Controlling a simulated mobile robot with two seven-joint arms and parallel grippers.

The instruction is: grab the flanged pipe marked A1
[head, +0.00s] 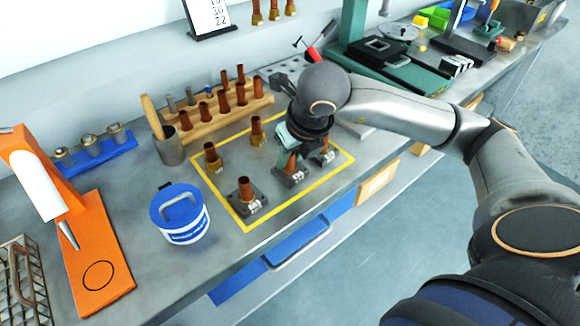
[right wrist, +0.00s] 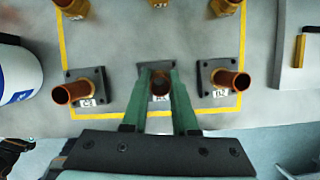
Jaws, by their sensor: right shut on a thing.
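Three copper pipes with square dark flanges stand in the near row of a yellow-outlined area. My right gripper (head: 289,157) is shut on the middle flanged pipe (head: 291,176). In the right wrist view its green fingers (right wrist: 160,88) sit either side of that pipe, whose round mouth shows between them. The pipe is upright, its flange at the bench top. Its label is too small to read in the head view. The left flanged pipe (head: 245,191) and right flanged pipe (head: 325,151) stand apart from the gripper; their tags are not clearly legible. My left gripper is not in view.
Brass-based pipes (head: 212,157) stand behind, inside the yellow outline (head: 224,200). A wooden rack (head: 217,118) of pipes is further back. A blue-lidded tub (head: 181,214) stands left of the outline. An orange stand (head: 95,260) is further left. The bench's front edge is close.

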